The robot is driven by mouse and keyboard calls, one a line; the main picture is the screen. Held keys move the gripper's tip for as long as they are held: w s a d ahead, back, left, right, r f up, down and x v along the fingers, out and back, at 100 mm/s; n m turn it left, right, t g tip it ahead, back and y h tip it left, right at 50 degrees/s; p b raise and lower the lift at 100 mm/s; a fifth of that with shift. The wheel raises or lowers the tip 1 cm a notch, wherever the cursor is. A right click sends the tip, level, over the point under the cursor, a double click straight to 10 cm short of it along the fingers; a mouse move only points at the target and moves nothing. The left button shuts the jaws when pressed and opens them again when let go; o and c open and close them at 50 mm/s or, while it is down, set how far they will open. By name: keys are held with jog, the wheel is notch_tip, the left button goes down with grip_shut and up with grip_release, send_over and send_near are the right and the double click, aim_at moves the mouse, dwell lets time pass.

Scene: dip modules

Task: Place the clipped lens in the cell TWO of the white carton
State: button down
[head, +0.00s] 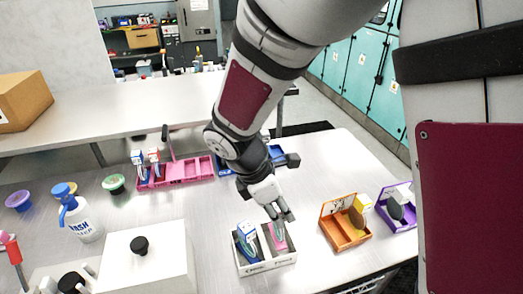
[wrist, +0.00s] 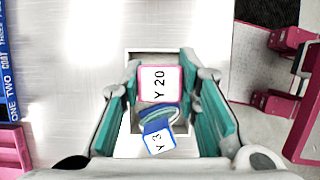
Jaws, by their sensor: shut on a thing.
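The white carton (head: 266,268) stands on the table, with two cells side by side in the head view. My gripper (head: 280,217) points down over its right cell, shut on a pink clipped lens (head: 279,238). In the wrist view the pink-edged tag (wrist: 159,84) reads "Y 20" and sits between the teal fingertips of my gripper (wrist: 161,75). A blue clipped lens (head: 247,238) stands in the left cell; its tilted tag (wrist: 159,137) reads "Y 3" in the wrist view. Whether the pink lens touches the carton floor is hidden, and no cell names are legible.
An orange box (head: 346,238) and a purple box (head: 401,219) stand to the right. A pink tray (head: 190,170) and a blue tray (head: 226,166) lie behind. A white box with a black knob (head: 143,268) and a wash bottle (head: 82,219) are at left.

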jog(key=shift+d+f, duration=0.1)
jog(key=shift+f, duration=1.95)
jog(key=shift+f, duration=0.15)
jog(key=c, duration=1.2)
grip_release()
jog(key=w+v, duration=0.1)
jog(key=v, duration=1)
jog(key=s+d+r+m+t+y, duration=0.1)
jog(key=s+d+r+m, duration=0.3)
jog(key=d+m, duration=0.1)
jog(key=s+d+r+m+t+y, duration=0.2)
jog(key=s+d+r+m, duration=0.3)
jog(key=m, duration=0.3)
jog(key=s+d+r+m+t+y, duration=0.1)
jog(key=s+d+r+m, duration=0.3)
jog(key=m, duration=0.3)
jog(key=shift+s+d+r+t+y+b, duration=0.1)
jog(key=shift+d+t+y+b, duration=0.1)
jog(key=shift+d, duration=0.25)
jog(key=shift+s+d+r+t+y+b, duration=0.1)
jog(key=shift+s+d+t, duration=0.1)
jog(key=shift+d, duration=0.25)
